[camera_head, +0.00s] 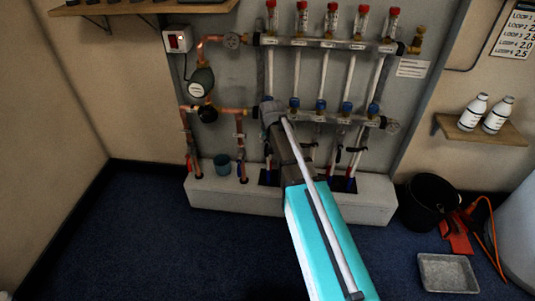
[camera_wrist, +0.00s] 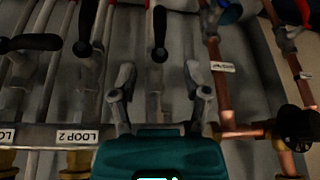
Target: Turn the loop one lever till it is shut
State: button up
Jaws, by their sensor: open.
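The lever I take for loop one (camera_wrist: 159,35) has a black handle and stands in the upper middle of the wrist view, in line with its pipe. My gripper (camera_wrist: 158,75) is open, with one finger on each side of the lever's valve stem. I see no clear contact; the depth between fingers and lever is hard to tell. An upside-down LOOP 2 label (camera_wrist: 76,137) is on the bar to the left. In the head view, my gripper (camera_head: 271,112) is at the lower manifold bar, and my arm hides the loop one lever.
The loop two lever (camera_wrist: 86,28) is left of the fingers, in line with its pipe. Another black lever (camera_wrist: 30,43) lies crosswise at the far left. Copper pipes (camera_wrist: 220,80) run close on the right. A black bucket (camera_head: 432,202) stands on the floor at right.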

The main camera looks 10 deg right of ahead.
jog(key=shift+b+x, duration=5.1)
jog(key=shift+x, duration=0.75)
